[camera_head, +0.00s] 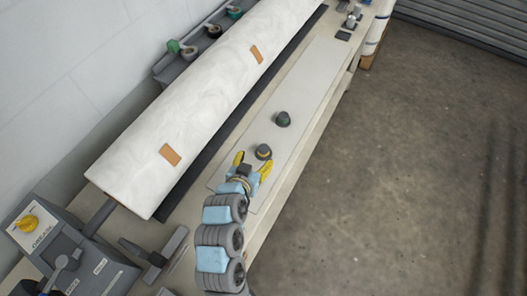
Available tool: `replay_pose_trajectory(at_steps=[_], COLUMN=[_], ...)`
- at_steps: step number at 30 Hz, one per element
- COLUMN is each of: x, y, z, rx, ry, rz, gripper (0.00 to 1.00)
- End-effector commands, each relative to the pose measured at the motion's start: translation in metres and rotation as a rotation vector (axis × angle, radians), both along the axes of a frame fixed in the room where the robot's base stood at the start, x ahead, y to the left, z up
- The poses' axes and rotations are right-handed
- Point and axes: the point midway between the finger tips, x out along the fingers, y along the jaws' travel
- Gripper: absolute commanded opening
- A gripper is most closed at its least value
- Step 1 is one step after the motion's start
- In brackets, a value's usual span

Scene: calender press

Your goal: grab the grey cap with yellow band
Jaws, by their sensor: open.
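The grey cap with a yellow band (263,152) stands on the pale strip of the bench, near the middle of the head view. My gripper (253,164) has yellow fingers spread apart. It is open and sits just in front of the cap, with the cap close to the fingertips and roughly between them. I cannot tell whether the fingers touch it. A second, dark green-grey cap (283,119) stands a little farther along the strip.
A large white roll (215,95) with orange patches lies along the left. A grey control box (65,250) with a yellow knob is at lower left. A rack (205,40) with several caps is behind the roll. The strip (315,85) beyond the caps is clear.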

Motion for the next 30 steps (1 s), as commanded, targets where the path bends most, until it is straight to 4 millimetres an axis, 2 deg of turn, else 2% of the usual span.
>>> replay_pose_trajectory(at_steps=[6,20,30], x=[0.024,0.040,0.069], y=[-0.008,-0.015,-0.025], z=[-0.012,-0.025,-0.046], rx=[0.000,0.000,-0.001], ry=[0.000,-0.001,-0.001], rz=[-0.002,-0.001,-0.001], gripper=[0.71,0.71,0.71])
